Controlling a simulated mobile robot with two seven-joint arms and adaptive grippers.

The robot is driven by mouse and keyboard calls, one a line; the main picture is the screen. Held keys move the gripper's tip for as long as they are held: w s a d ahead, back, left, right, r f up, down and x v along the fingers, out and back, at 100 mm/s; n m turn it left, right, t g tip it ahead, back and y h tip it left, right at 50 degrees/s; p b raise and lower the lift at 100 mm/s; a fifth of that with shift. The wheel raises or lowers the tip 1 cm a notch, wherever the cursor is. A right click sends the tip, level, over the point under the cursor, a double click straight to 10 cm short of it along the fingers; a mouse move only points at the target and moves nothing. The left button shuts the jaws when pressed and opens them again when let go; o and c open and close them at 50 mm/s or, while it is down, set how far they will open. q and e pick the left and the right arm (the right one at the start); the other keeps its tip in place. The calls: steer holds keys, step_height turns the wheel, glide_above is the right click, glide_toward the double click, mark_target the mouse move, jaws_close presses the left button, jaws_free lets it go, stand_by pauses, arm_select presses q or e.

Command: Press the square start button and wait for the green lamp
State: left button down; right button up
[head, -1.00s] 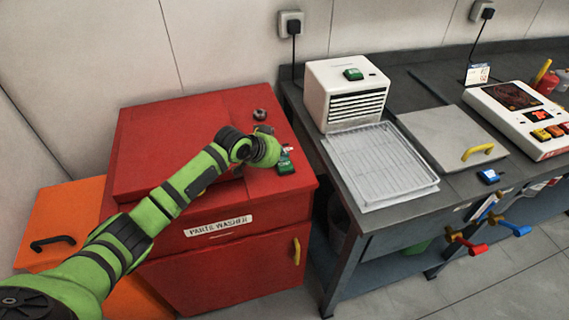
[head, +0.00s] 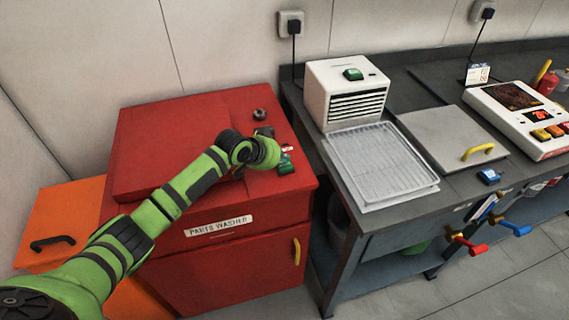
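The red parts washer (head: 240,260) stands at the left, with a label on its front. A green square button (head: 286,167) sits on the right part of its top, near the front, with pale lettering too small to read surely. A small red and white piece (head: 287,148) shows just behind it. My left gripper (head: 266,131) is over the washer top, behind and left of the green button. My green wrist hides most of its fingers, so I cannot tell if it is open or touching anything. I cannot make out a lit green lamp. My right gripper is out of view.
A dark round knob (head: 259,115) stands on the washer's top behind my gripper. The grey bench (head: 318,150) to the right bears a white vented box (head: 346,92) with a green button (head: 353,74), and a wire rack (head: 380,165). An orange cabinet (head: 62,215) is at the left.

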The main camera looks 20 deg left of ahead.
mark_target(281, 165)
arm_select(q)
steer(key=shift+f, duration=0.55)
stand_by(0.6)
steer(key=shift+r+p, duration=0.85)
steer(key=shift+r, duration=0.1)
step_height(281, 165, up, 5)
steer(key=p, duration=0.5)
steer(key=shift+r, duration=0.1)
stand_by(0.5)
